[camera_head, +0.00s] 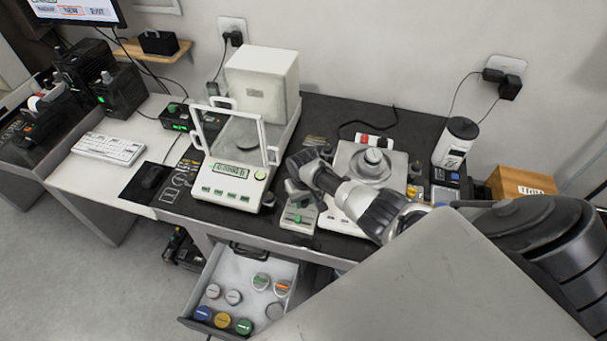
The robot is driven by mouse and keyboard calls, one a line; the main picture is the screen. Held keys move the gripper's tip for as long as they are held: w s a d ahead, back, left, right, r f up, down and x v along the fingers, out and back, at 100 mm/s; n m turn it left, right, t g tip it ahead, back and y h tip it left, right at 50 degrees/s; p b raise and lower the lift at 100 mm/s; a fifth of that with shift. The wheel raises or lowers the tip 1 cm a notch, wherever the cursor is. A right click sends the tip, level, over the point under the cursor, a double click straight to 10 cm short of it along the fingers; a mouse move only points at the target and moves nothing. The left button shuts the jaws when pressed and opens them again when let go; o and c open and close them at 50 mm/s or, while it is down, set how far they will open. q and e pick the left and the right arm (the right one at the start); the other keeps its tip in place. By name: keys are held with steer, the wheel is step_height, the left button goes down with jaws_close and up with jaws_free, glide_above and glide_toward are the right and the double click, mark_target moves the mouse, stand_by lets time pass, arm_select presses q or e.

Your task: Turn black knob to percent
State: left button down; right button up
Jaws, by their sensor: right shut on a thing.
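My right arm comes in from the right, and its gripper (297,188) is shut at the top of a small grey device (299,221) with a green button. The device stands on the black table between the two balances. The black knob is not clearly seen; the gripper covers the spot where its fingers close, so the knob's setting cannot be read. My left gripper is not in view.
A balance with a glass draft shield (232,190) stands left of the device. Another balance with a round pan (371,165) stands to its right. An open drawer (228,270) with several coloured jars juts out below the table front. A wooden box (520,182) stands at right.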

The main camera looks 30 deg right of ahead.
steer(key=shift+r+m, duration=0.1)
steer(key=shift+m, duration=0.6)
steer(key=shift+w, duration=0.1)
steer(key=o, duration=0.9)
step_height(320, 180, up, 11)
steer(key=shift+f+p, duration=0.15)
steer(key=shift+p, duration=0.4)
